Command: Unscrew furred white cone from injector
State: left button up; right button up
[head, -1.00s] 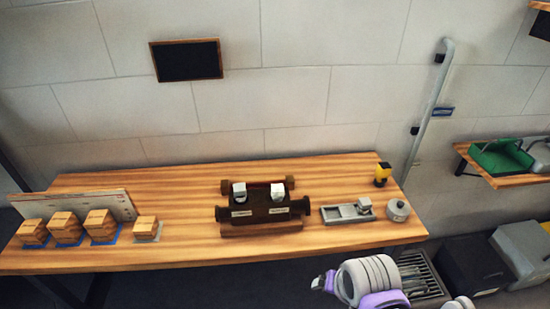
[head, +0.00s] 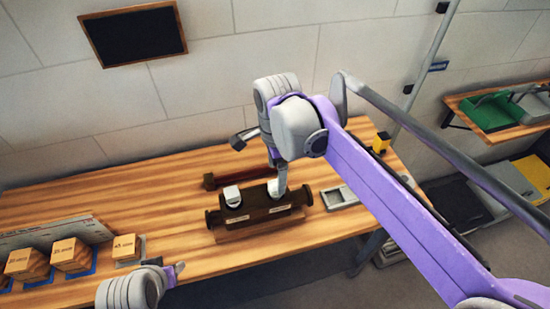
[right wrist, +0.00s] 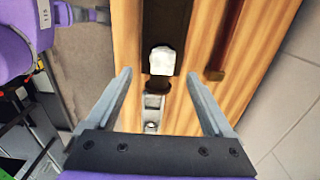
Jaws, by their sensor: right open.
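The injector (head: 262,217) is a dark brown body on a wooden stand on the workbench. Two white pieces stand on it, a left one (head: 231,196) and a right one (head: 276,189). My right gripper (head: 281,188) hangs over the right white piece and partly hides it. In the right wrist view, my right gripper (right wrist: 165,100) is open and empty, with a rough white cone (right wrist: 162,60) on the dark injector (right wrist: 166,18) in line with the gap, beyond the fingertips. My left gripper (head: 178,272) is low at the front edge; its jaw opening is unclear.
A grey tray (head: 336,198) lies right of the injector, partly behind my right arm. A red rod (head: 240,176) lies behind it. A yellow-black item (head: 381,143) stands at the right end. The middle left of the bench is clear.

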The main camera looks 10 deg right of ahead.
aim_at(276, 185)
pick_arm(q)
jog(key=shift+w+f, duration=0.2)
jog(key=shift+f, duration=0.05)
pick_arm(e)
jog(key=f, duration=0.4)
jog(key=shift+w+f, duration=0.25)
jog(key=shift+f, duration=0.95)
grip_shut()
pick_arm(q)
jog(key=shift+s, duration=0.1)
pick_arm(e)
jog(key=shift+n, duration=2)
pick_arm(q)
jog(key=shift+f, duration=0.1)
pick_arm(e)
jog(key=shift+n, duration=2)
